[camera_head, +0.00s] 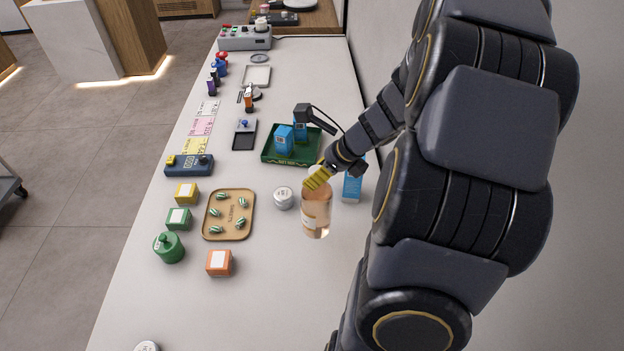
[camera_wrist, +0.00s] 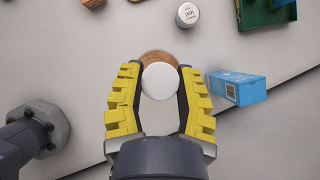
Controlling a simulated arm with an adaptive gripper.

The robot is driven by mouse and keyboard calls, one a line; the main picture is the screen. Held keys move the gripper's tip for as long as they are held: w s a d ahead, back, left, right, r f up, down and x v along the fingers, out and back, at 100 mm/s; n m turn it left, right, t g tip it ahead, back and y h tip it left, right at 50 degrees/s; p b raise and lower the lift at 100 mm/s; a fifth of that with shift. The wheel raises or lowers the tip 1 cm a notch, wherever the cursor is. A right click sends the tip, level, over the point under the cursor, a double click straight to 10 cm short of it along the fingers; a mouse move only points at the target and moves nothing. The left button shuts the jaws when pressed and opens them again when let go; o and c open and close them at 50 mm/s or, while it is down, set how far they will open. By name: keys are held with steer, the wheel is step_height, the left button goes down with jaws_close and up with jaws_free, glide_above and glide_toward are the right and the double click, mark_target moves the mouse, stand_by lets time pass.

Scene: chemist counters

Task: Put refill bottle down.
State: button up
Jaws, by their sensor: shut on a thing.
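The refill bottle (camera_head: 316,211) is a clear bottle with amber liquid and a pale label, upright at the right part of the counter (camera_head: 270,310). My gripper (camera_head: 318,178) is shut on its upper part. In the wrist view the bottle's white cap (camera_wrist: 160,81) shows between the yellow fingers of my gripper (camera_wrist: 160,95), with an amber edge beyond it. I cannot tell whether the bottle's base touches the counter or hangs slightly above it.
A white-lidded jar (camera_head: 284,198) stands just left of the bottle. A blue box (camera_head: 353,186) stands to its right. A green tray (camera_head: 291,155) with blue boxes is behind, and a tan tray (camera_head: 229,214) of striped candies is left. The counter in front is clear.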

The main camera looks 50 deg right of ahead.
steer(key=shift+w+d+f, duration=0.4)
steer(key=shift+w+f, duration=0.05)
steer(key=shift+f, duration=0.25)
steer(key=shift+w+d+f, duration=0.35)
steer(key=shift+w+f, duration=0.05)
steer(key=shift+f, duration=1.65)
steer(key=shift+f, duration=0.2)
steer(key=o, duration=1)
steer(key=shift+s, duration=0.1)
